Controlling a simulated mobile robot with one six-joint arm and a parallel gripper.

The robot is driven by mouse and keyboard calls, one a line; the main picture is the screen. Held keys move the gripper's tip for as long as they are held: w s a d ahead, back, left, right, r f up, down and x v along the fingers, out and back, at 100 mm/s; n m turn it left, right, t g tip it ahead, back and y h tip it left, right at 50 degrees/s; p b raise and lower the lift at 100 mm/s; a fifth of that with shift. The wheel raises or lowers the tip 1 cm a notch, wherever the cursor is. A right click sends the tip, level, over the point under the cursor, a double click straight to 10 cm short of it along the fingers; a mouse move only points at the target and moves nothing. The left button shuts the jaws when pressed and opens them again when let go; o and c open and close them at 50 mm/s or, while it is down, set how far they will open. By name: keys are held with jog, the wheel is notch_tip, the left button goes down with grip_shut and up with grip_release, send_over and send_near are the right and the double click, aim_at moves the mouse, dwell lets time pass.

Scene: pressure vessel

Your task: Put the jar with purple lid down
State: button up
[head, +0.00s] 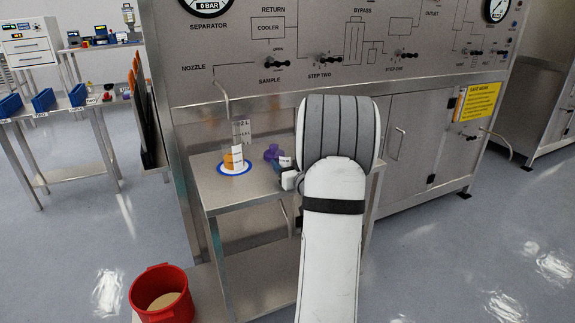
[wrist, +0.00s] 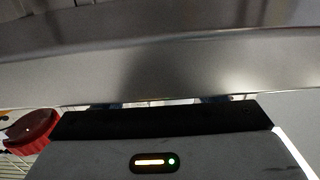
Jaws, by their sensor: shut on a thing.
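The jar with the purple lid (head: 272,153) shows in the head view just left of my arm, at the small steel table. Its lid faces left and it looks tilted; a white label shows beside it. My gripper (head: 285,168) is at the jar and shut on it, mostly hidden behind my own arm. I cannot tell whether the jar touches the table top (head: 215,197). In the wrist view the jar and fingertips are not clearly visible; the dark gripper body fills the lower part.
A clear cylinder with orange contents (head: 230,157) stands on a blue-rimmed disc (head: 234,168) left of the jar, under a thin nozzle. The steel panel (head: 290,75) rises behind. A red bucket (head: 162,293) is at lower left. A red round object (wrist: 28,130) shows in the wrist view.

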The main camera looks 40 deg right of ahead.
jog(key=o, duration=1)
jog(key=shift+f, duration=0.1)
jog(key=shift+o, duration=0.2)
